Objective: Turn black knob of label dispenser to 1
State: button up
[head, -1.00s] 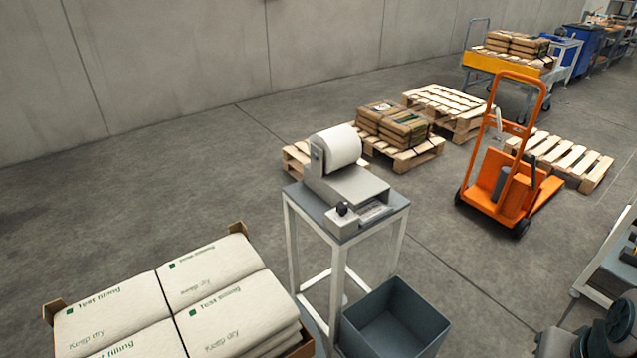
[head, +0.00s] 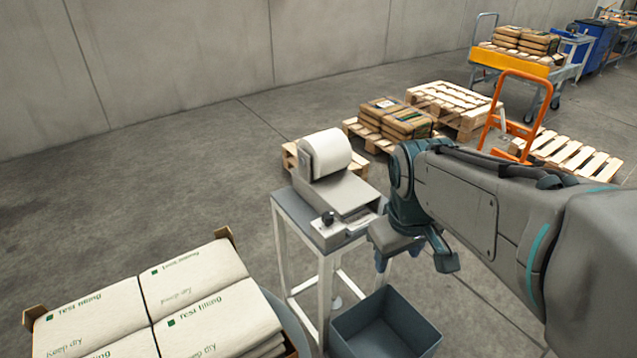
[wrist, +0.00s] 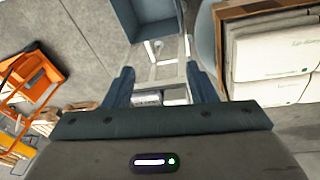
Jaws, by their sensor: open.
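The grey label dispenser (head: 345,190) stands on a small table with a white label roll (head: 327,153) at its back. Its black knob (head: 327,217) sits on the front left of the dispenser; its setting is too small to read. My gripper (head: 415,262) is open and empty, to the right of the dispenser and apart from it. In the wrist view my gripper (wrist: 160,88) shows two spread fingers, with the stand's pale legs (wrist: 165,70) beyond them.
A grey bin (head: 385,325) stands below my gripper by the stand. A box of white sacks (head: 150,300) is at the lower left. Pallets (head: 450,105) and an orange trolley (head: 525,80) stand behind. The floor at left is clear.

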jog(key=w+a+r+n+g+p, duration=0.1)
jog(key=w+a+r+n, duration=0.15)
jog(key=w+n, duration=0.3)
jog(key=w+a+r+n+p, duration=0.1)
jog(key=w+a+n, duration=0.2)
jog(key=w+n, duration=0.3)
jog(key=n+g+p, duration=0.1)
jog(key=n+p, duration=0.1)
jog(key=n, duration=0.6)
send_near(330, 214)
jog(key=shift+y, duration=0.3)
notch_tip(330, 214, down, 9)
jog(key=shift+w+d+r+p, duration=0.1)
jog(key=shift+w+d+p, duration=0.05)
jog(key=shift+p, duration=0.55)
jog(key=c, duration=1)
